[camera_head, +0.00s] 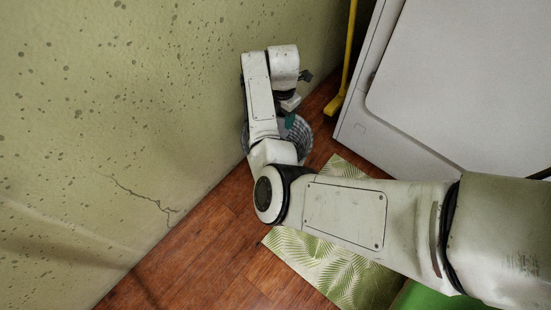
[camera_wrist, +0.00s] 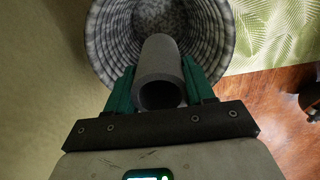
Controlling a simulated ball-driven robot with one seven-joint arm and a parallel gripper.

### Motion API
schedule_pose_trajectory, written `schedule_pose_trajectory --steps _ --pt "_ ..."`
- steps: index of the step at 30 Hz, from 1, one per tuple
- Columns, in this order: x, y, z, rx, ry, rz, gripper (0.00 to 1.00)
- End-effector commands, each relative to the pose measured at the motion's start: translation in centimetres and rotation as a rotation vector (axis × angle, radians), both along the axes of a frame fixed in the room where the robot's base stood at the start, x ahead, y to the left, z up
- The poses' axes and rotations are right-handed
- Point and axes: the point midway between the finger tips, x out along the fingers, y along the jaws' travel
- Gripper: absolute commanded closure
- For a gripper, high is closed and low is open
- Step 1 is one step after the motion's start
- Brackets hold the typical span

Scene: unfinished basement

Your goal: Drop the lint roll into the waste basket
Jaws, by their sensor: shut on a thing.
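My gripper (camera_wrist: 160,92) has its green fingers shut on the lint roll (camera_wrist: 158,62), a dark grey hollow tube. In the wrist view the tube's open end faces the camera and its far end points toward the waste basket (camera_wrist: 103,48). The basket is round, grey and ribbed, and the roll shows over its opening. In the head view the basket (camera_head: 303,136) stands on the floor by the wall, partly hidden behind my arm. My gripper (camera_head: 289,120) is over the basket there, and the roll is not clearly visible.
A white appliance (camera_head: 465,80) stands at the right, with a yellow-handled broom (camera_head: 346,70) beside it. A green leaf-patterned mat (camera_head: 335,262) lies on the wooden floor (camera_head: 205,250). The stained wall (camera_head: 120,110) is close on the left.

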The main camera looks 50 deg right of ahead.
Motion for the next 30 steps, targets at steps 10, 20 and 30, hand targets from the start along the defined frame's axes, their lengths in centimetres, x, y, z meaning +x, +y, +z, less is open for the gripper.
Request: schedule_pose_trajectory --steps 10,20,30 --pt "0.02 0.00 -0.22 0.000 0.000 0.000 0.77" --pt "0.02 0.01 -0.24 0.000 0.000 0.000 0.21" --pt "0.01 -0.01 0.11 -0.001 -0.001 0.000 0.17"
